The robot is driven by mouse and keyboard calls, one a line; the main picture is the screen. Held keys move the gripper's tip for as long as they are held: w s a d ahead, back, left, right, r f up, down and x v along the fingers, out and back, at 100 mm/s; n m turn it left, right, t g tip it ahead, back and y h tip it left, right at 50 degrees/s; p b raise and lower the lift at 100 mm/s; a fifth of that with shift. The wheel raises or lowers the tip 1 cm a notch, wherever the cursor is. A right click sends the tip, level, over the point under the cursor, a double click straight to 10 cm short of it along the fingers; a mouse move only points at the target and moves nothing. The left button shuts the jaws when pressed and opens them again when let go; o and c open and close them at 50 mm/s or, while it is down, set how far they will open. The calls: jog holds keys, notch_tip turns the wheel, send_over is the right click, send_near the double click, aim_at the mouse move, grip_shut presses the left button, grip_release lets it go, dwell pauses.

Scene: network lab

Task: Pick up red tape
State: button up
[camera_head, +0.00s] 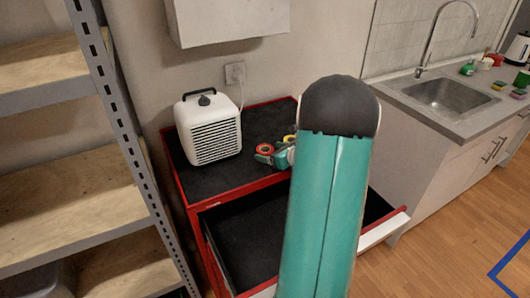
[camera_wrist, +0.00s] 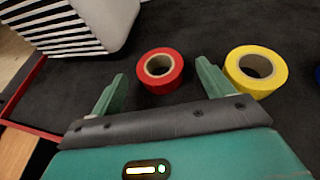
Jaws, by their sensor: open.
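A roll of red tape (camera_wrist: 161,71) lies flat on the dark top of the red cabinet in the wrist view. My gripper (camera_wrist: 158,84) is open and empty, its two green fingers apart. The red roll shows between the fingertips and a little beyond them; I cannot tell how high the fingers are above the surface. In the head view the red tape (camera_head: 264,149) is small beside my gripper (camera_head: 273,157), and my arm hides part of the cabinet top.
A yellow tape roll (camera_wrist: 256,70) lies close to the right finger. A white heater (camera_head: 210,127) stands left on the red cabinet (camera_head: 183,169). An open drawer (camera_head: 238,235) juts out below. Metal shelving (camera_head: 115,120) stands left; a sink counter (camera_head: 440,95) is right.

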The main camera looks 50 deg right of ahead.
jog(key=shift+x, duration=1.15)
jog(key=c, duration=1.1)
jog(key=shift+o, duration=0.2)
jog(key=shift+r, duration=0.1)
